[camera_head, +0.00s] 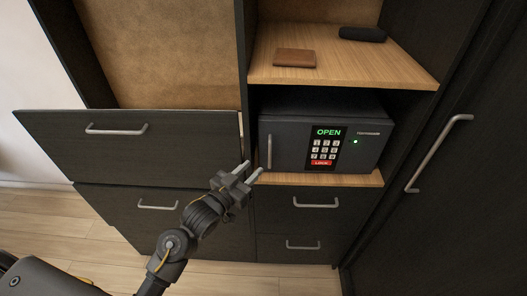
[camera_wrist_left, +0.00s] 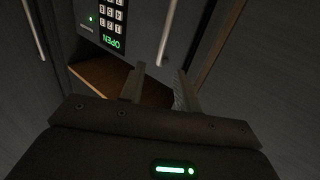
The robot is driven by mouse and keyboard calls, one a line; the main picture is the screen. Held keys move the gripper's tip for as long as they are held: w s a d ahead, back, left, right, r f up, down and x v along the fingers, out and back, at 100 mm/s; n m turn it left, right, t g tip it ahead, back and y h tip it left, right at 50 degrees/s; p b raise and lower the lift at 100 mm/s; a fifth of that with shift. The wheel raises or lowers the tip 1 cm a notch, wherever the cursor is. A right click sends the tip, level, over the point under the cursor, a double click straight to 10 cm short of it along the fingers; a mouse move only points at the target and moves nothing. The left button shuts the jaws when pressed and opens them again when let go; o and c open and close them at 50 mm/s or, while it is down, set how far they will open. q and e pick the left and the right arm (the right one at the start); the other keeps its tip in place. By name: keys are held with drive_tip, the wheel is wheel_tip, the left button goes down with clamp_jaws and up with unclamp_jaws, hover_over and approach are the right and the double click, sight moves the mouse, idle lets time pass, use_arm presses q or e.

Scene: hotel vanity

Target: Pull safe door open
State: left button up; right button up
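The dark grey safe (camera_head: 290,132) sits in the cabinet's middle compartment, and its door looks shut. Its keypad panel (camera_head: 323,150) shows green "OPEN" and a red "LOCK" key. The upright metal door handle (camera_head: 269,152) is at the door's left side. My left gripper (camera_head: 253,168) is just left of and below the handle, with its fingers apart. In the left wrist view, the handle (camera_wrist_left: 166,38) stands ahead of the two fingertips (camera_wrist_left: 158,72), roughly in line with the gap between them. I see nothing held. My right gripper is not in view.
A wooden shelf (camera_head: 345,68) above the safe holds a brown wallet (camera_head: 295,57) and a dark case (camera_head: 362,34). Drawers with metal handles (camera_head: 316,203) lie below and to the left. A tall dark door with a long handle (camera_head: 437,153) is at right.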

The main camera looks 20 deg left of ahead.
sight(265, 155)
use_arm(q)
drive_tip(key=p+x, duration=0.2)
drive_tip(key=x, duration=0.7)
drive_tip(key=shift+a+f, duration=0.1)
drive_tip(key=shift+a, duration=0.05)
drive_tip(key=shift+c, duration=0.2)
clamp_jaws()
